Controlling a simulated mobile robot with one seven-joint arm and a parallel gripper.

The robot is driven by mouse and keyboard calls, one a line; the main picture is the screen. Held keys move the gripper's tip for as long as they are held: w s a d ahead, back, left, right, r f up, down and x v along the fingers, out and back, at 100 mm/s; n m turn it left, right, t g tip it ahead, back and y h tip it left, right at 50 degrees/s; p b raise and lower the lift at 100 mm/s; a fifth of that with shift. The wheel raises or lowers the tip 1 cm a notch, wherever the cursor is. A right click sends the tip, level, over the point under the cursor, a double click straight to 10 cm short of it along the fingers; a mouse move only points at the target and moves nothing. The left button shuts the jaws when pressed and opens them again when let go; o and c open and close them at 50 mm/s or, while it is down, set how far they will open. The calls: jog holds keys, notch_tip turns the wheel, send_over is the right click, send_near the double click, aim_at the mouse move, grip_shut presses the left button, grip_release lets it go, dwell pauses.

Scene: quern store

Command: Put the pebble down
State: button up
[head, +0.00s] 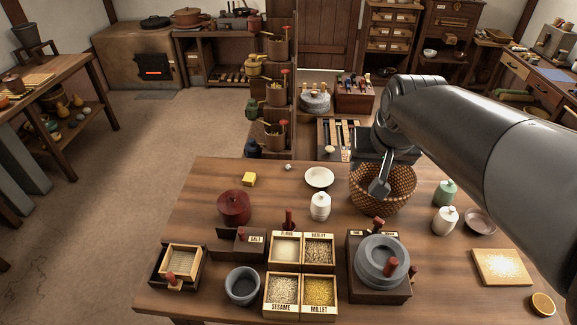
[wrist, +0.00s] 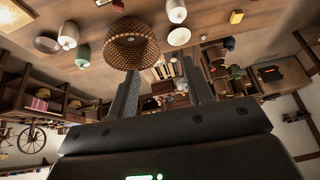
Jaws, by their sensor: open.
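A small pale lump (head: 288,167), which looks like the pebble, lies on the far part of the wooden table (head: 215,180), left of a white dish (head: 319,177). It seems to show as a speck in the wrist view (wrist: 203,38). My gripper (head: 379,188) points down at the woven basket (head: 398,200), its finger overlapping the basket's opening in the head view. I cannot tell how far inside it reaches. In the wrist view the fingers (wrist: 160,68) are spread, with nothing held between them. The basket's inside bottom is mostly hidden.
A white jar (head: 320,207), yellow block (head: 249,179) and dark red pot (head: 234,206) stand left of the basket. A green jar (head: 445,193) and another white jar (head: 444,220) stand right. A quern (head: 381,262) and grain boxes (head: 301,268) fill the near side.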

jog(key=w+a+f, duration=0.1)
jog(key=w+a, duration=0.1)
jog(key=w, duration=0.4)
jog(key=w+a+f, duration=0.2)
jog(key=w, duration=0.4)
send_over(288, 166)
jog(key=s, duration=0.3)
jog(key=shift+g, duration=0.4)
notch_tip(288, 166, down, 29)
jog(key=shift+s+a+r, duration=0.1)
jog(key=shift+s+a, duration=0.05)
jog(key=shift+w+x, duration=0.2)
jog(key=shift+x, duration=2.85)
jog(key=shift+d+r, duration=0.1)
jog(key=shift+d, duration=0.15)
jog(key=shift+c, duration=0.3)
grip_shut()
jog(key=shift+r, duration=0.1)
